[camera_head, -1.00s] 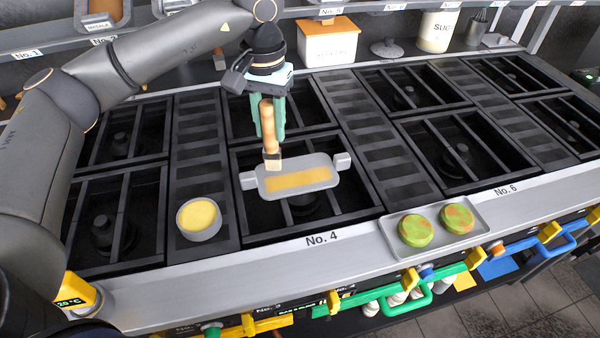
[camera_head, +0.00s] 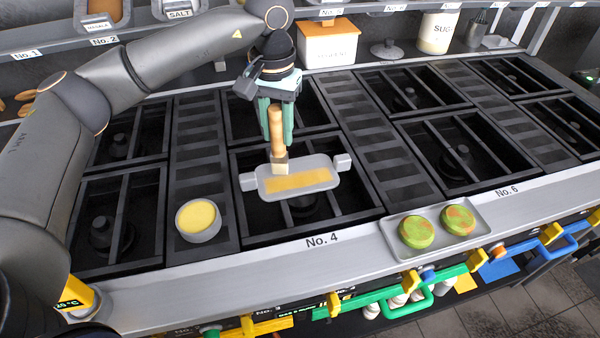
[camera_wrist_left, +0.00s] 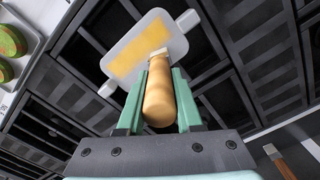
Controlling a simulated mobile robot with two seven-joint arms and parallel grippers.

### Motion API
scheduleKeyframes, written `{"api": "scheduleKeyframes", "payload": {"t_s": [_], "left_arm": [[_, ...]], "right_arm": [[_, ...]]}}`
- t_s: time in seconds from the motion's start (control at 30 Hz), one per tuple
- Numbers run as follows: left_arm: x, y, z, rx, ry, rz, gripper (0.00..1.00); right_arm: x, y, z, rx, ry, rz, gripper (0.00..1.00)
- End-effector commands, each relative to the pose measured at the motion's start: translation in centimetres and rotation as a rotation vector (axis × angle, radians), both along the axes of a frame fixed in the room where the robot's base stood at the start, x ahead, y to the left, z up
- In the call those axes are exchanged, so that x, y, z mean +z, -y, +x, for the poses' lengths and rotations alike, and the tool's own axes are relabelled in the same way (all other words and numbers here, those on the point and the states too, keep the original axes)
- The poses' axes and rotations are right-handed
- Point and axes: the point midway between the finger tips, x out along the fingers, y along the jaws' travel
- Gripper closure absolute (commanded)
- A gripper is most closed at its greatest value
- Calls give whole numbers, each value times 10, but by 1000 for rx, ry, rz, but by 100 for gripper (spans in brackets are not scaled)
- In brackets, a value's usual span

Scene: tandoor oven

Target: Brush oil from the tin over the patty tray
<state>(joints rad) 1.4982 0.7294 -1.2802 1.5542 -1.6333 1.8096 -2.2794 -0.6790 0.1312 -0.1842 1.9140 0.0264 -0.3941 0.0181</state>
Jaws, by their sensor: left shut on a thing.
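My left gripper (camera_head: 276,120) points down, its green fingers shut on the wooden handle of a brush (camera_head: 278,148). In the left wrist view the handle (camera_wrist_left: 158,98) lies between the two fingers. The brush's pale head is at the far edge of a grey tray (camera_head: 325,162) with two end handles and a yellow patch; whether it touches cannot be told. The tray also shows in the left wrist view (camera_wrist_left: 172,34). The round tin (camera_head: 198,235) of yellow oil stands left of the tray, on the slatted strip. My right gripper is not in view.
Two green-and-orange patties (camera_head: 417,231) lie on a small metal tray (camera_head: 440,250) on the front ledge, right of the No. 4 label. Black burner grates surround the grey tray. A white box (camera_head: 330,45) and a sugar jar (camera_head: 437,32) stand at the back.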

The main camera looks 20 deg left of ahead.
Motion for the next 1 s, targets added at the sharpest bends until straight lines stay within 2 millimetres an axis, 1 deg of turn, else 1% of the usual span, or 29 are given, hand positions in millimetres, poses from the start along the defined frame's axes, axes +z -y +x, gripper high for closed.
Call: {"api": "scheduleKeyframes", "payload": {"t_s": [0.13, 0.67, 0.77, 1.0], "left_arm": [[1, 8, 6, 0, -1, 0, 100], [-1, 8, 6, 1, 0, 0, 100], [-2, 4, 3, 1, 0, 0, 100], [-1, -13, -10, 1, 1, 0, 100]], "right_arm": [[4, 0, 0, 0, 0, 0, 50], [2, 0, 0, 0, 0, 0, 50], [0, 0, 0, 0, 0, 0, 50], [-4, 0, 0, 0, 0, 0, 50]]}}
